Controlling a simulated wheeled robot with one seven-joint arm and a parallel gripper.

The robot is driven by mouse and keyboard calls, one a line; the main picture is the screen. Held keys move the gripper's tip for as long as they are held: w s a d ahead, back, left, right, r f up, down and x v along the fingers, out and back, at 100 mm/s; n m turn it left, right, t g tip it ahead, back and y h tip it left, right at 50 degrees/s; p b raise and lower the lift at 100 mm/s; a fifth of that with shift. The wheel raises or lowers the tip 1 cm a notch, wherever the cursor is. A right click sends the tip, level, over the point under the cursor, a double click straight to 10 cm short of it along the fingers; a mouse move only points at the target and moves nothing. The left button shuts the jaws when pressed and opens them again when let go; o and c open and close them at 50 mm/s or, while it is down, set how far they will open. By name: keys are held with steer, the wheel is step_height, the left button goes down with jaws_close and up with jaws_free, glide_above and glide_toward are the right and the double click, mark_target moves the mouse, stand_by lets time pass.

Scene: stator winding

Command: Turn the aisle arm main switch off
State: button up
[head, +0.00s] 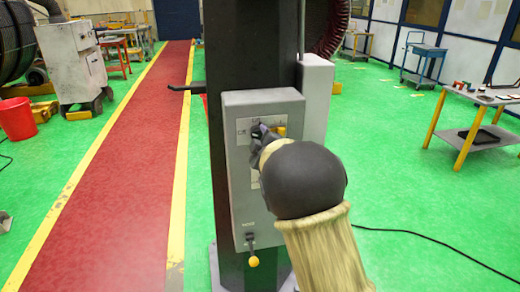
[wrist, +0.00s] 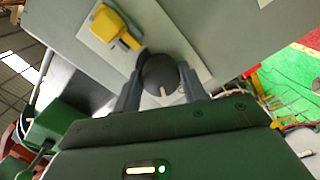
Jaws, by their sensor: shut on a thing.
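The main switch is a round black knob (wrist: 160,72) with a short white pointer mark, on a light plate on the grey control box (head: 238,185). My gripper (wrist: 162,84) is shut on the knob, one finger on each side, in the wrist view. In the head view my gripper (head: 262,136) reaches the upper part of the box, and my arm hides most of the switch plate. A yellow handle (wrist: 116,26) sits right beside the knob; a bit of it shows in the head view (head: 281,131). The labels are too small to read surely.
The box hangs on a dark column (head: 252,50). A small yellow-tipped lever (head: 253,260) is low on the box. A dark bar (head: 187,88) juts left from the column. A black cable (head: 430,245) crosses the green floor at right. The red aisle (head: 110,190) is clear.

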steer(key=n+b, duration=0.4)
steer(key=shift+a+f, duration=0.1)
steer(key=shift+f, duration=0.15)
steer(key=shift+r+n+b, duration=0.15)
steer(key=shift+n+b, duration=0.5)
steer(key=shift+n, duration=0.25)
steer(key=o, duration=1)
steer(key=shift+s, duration=0.1)
steer(key=shift+c, duration=0.2)
steer(key=shift+r, duration=0.1)
steer(key=b+v, duration=0.2)
steer(key=v, duration=1.5)
steer(key=shift+s+b, duration=0.2)
steer(key=shift+b, duration=0.15)
